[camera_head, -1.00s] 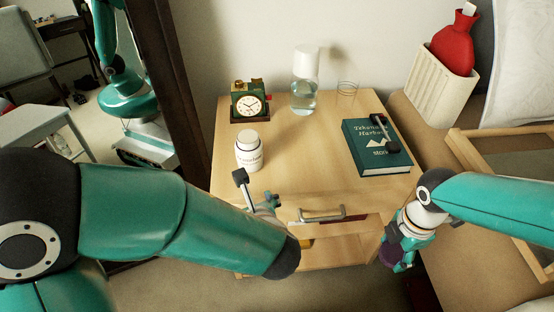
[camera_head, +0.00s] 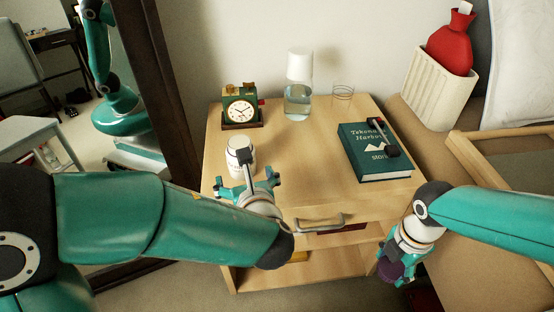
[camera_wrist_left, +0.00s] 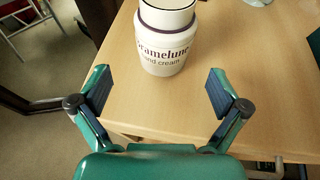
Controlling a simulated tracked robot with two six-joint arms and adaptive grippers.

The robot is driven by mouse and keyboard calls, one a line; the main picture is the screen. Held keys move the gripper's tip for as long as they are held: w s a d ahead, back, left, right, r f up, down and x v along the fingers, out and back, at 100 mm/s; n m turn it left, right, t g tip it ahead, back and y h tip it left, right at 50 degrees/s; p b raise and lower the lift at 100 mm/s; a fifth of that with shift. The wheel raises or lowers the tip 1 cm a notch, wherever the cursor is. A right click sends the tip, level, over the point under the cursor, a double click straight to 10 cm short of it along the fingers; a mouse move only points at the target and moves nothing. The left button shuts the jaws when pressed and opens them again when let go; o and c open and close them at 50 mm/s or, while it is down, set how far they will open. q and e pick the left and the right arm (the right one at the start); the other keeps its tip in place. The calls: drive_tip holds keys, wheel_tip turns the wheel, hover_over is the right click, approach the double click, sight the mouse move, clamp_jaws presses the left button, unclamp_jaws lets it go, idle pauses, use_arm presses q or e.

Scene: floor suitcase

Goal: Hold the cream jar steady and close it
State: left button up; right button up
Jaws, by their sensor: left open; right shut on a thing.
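The cream jar (camera_head: 240,160) is white with dark lettering and stands upright near the left front of the nightstand top. In the left wrist view the jar (camera_wrist_left: 165,52) shows a dark band near its neck, and its top is cut off by the frame edge. My left gripper (camera_head: 245,184) is open, its fingers pointing at the jar from the front. In the left wrist view the jar is just beyond the fingertips (camera_wrist_left: 160,88), between their lines. My right gripper (camera_head: 398,266) is shut on a purple lid (camera_head: 390,270), low beside the nightstand's right front.
The nightstand top (camera_head: 305,165) also bears a green clock (camera_head: 240,108), a carafe (camera_head: 298,95), a glass (camera_head: 342,95) and a book (camera_head: 375,155) with a dark object on it. A drawer handle (camera_head: 320,221) sticks out in front. A mirror frame (camera_head: 172,90) stands at left.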

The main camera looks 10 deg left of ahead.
sight(238, 141)
use_arm(q)
drive_tip(key=shift+x, duration=0.9)
use_arm(e)
drive_tip(key=shift+f, duration=0.3)
use_arm(q)
drive_tip(key=b+x, duration=0.2)
drive_tip(key=x, duration=0.2)
drive_tip(key=shift+w+d+r, duration=0.15)
use_arm(e)
drive_tip(key=shift+f, duration=0.85)
use_arm(q)
drive_tip(key=shift+w+a, duration=0.2)
drive_tip(key=shift+w, duration=0.35)
use_arm(e)
drive_tip(key=shift+f, duration=0.15)
use_arm(q)
drive_tip(key=c, duration=1.5)
drive_tip(key=shift+r, duration=0.1)
